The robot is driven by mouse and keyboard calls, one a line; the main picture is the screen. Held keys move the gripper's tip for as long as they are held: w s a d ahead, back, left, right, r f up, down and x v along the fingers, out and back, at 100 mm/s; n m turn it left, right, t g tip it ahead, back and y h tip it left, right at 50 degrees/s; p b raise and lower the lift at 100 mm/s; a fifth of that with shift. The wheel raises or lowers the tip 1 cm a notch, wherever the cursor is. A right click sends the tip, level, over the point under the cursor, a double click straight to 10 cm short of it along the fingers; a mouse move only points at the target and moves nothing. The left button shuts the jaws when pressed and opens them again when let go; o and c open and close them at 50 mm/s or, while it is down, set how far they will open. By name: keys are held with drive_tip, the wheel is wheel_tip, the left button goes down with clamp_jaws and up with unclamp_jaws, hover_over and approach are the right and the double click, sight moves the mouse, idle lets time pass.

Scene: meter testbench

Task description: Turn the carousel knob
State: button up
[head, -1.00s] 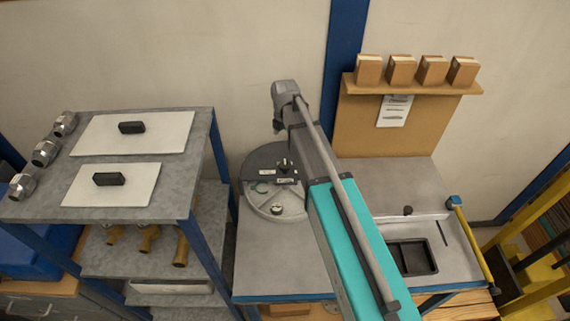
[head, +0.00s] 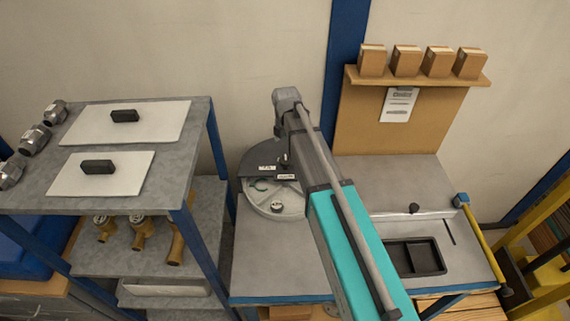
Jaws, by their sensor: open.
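The carousel (head: 262,204) is a round disc on the grey bench, with a dark rear part and a pale front part. A small round dial-like piece (head: 277,207) lies on the pale front part. My arm reaches over the bench from the lower right, and its far end is above and behind the carousel. My gripper is not distinguishable; it seems hidden by the arm, so contact with the knob cannot be seen.
A grey shelf (head: 185,185) with white plates (head: 100,174), black blocks and metal fittings stands left. Right of my arm are a black tray (head: 416,257), a yellow-handled bar (head: 480,240) and a brown board (head: 385,125) with boxes above. The bench front left is clear.

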sight(285, 160)
drive_tip(key=shift+f+b, duration=3.55)
drive_tip(key=shift+f, duration=0.25)
drive_tip(key=c, duration=1)
drive_tip(key=shift+a, duration=0.2)
drive_tip(key=shift+c, duration=0.6)
drive_tip(key=shift+d, duration=0.15)
